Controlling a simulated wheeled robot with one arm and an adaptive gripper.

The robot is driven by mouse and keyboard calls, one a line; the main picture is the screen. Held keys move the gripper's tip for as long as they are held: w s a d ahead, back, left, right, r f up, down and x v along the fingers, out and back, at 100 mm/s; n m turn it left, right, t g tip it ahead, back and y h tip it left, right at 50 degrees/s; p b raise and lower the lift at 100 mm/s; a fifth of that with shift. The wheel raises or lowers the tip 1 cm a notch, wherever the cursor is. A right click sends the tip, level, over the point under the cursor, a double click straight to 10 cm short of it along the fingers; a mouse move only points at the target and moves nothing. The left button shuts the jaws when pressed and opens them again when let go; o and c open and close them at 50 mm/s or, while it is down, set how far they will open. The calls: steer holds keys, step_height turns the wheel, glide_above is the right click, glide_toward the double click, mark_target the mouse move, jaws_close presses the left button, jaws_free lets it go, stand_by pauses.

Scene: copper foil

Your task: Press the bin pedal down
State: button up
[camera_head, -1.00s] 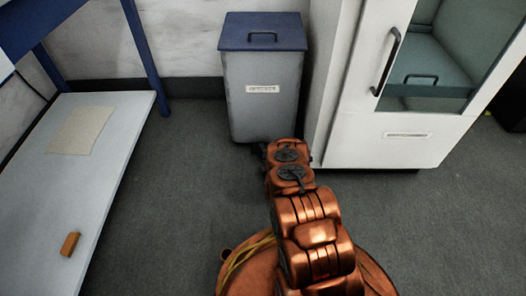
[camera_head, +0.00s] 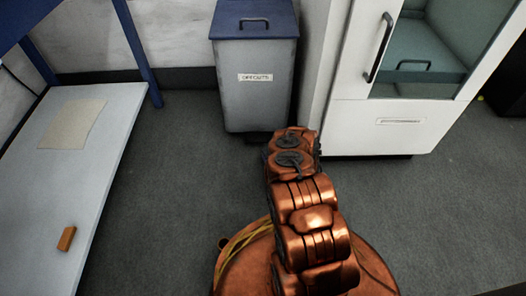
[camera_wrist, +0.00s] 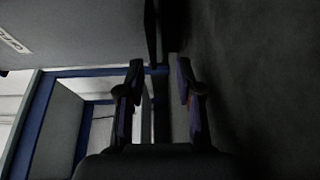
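The grey bin (camera_head: 255,85) with a blue lid (camera_head: 254,20) stands against the back wall, its lid shut and its label reading "OFFCUTS". A dark piece, seemingly the pedal (camera_head: 257,137), shows low at the bin's front, partly hidden by my arm. In the wrist view, which is turned sideways, the bin's grey front (camera_wrist: 75,30) fills the upper left, and a dark strip runs along its bottom edge. My gripper (camera_wrist: 159,67) is open and empty, its fingers apart near that strip. I cannot tell whether it touches the pedal. In the head view the fingers are hidden behind my wrist.
A white cabinet (camera_head: 400,130) with a glass door stands close on the bin's right. A blue-legged bench (camera_head: 105,135) on the left holds a beige sheet (camera_head: 73,123) and a small orange-brown block (camera_head: 67,238). The grey floor between is clear.

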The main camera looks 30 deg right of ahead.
steer(key=shift+s+a, duration=0.15)
steer(key=shift+s, duration=0.6)
